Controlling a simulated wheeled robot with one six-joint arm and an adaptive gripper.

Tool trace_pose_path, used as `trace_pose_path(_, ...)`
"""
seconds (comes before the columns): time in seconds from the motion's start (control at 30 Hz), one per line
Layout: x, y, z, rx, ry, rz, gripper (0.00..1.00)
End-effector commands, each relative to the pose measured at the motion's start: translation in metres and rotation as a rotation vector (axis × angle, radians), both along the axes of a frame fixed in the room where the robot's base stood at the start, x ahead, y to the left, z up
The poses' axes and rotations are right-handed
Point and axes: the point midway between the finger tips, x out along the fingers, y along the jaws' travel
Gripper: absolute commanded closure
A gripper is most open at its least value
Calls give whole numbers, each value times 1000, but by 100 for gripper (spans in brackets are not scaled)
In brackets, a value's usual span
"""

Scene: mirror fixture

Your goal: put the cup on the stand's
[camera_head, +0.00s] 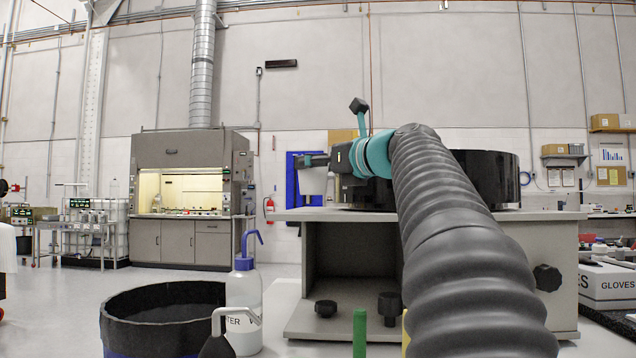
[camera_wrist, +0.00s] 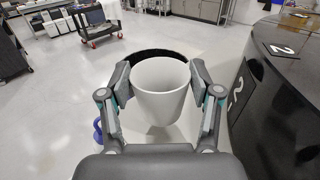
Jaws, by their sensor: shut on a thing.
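My gripper (camera_head: 322,160) is shut on a white cup (camera_head: 313,182). In the wrist view the cup (camera_wrist: 161,95) sits upright between the two fingers (camera_wrist: 161,78), its open rim facing up. The grey stand (camera_head: 540,235) has a flat top and an open lower bay. A wide black round drum (camera_head: 488,178) rests on its top, partly hidden behind my arm. In the wrist view the drum (camera_wrist: 275,115) is on the right, apart from the cup, and bears labels marked 2. The cup is held in the air at the left end of the stand's top.
A black round tub (camera_head: 165,300) and a wash bottle with a blue cap (camera_head: 243,300) stand at the lower left. Dark knobs (camera_head: 326,308) are in the stand's bay. A gloves box (camera_head: 608,285) is at the right.

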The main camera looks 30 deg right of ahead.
Motion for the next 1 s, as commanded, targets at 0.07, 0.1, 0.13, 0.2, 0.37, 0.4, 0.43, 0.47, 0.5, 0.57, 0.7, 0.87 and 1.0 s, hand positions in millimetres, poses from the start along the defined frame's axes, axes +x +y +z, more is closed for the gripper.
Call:
trace_pose_path(0.07,-1,0,-9,2,1,-2,53)
trace_pose_path(0.1,-1,0,-17,3,2,-2,53)
trace_pose_path(0.13,-1,0,-22,3,1,-2,53)
trace_pose_path(0.2,0,0,-30,2,1,-1,53)
trace_pose_path(0.37,0,0,-35,1,1,-1,53)
trace_pose_path(0.4,0,0,-35,0,0,-1,53)
trace_pose_path(0.43,0,0,-34,0,0,-1,53)
trace_pose_path(0.47,0,0,-34,0,0,-1,53)
trace_pose_path(0.5,0,0,-34,0,0,-1,53)
trace_pose_path(0.57,0,0,-35,1,0,-1,53)
trace_pose_path(0.7,0,0,-36,0,0,-1,22)
trace_pose_path(0.87,0,0,-36,1,0,-1,11)
trace_pose_path(1.0,0,0,-36,1,0,-1,11)
